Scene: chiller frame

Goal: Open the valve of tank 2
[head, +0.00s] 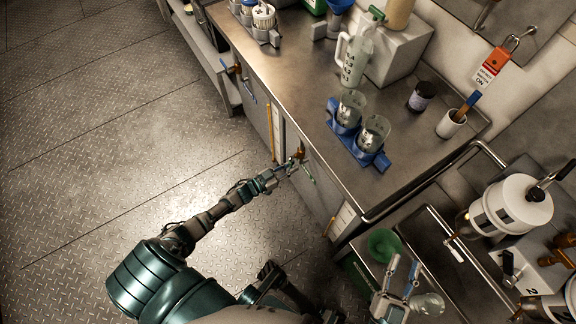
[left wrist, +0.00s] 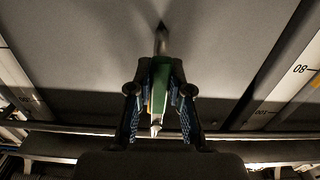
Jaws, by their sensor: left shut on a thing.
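A valve with a green handle (head: 308,172) and a brassy body (head: 299,154) sticks out from the front of the steel cabinet. My left gripper (head: 290,165) is at this valve. In the left wrist view the green handle (left wrist: 160,78) stands between the blue-padded fingers of my left gripper (left wrist: 160,105), which is shut on it. A metal stem (left wrist: 161,42) shows beyond it. Another brassy valve (head: 233,69) with a blue handle (head: 250,95) is farther up the cabinet front. I cannot read tank numbers here. My right gripper (head: 403,272) is open and empty at the lower right.
The steel counter (head: 290,75) holds a white jug (head: 354,55), a blue holder with glass beakers (head: 374,133), a dark jar (head: 421,97) and a white cup (head: 451,123). Gauge strips (head: 341,220) line the cabinet front. A green bowl (head: 383,245) is near my right gripper. The plate floor (head: 110,130) is clear.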

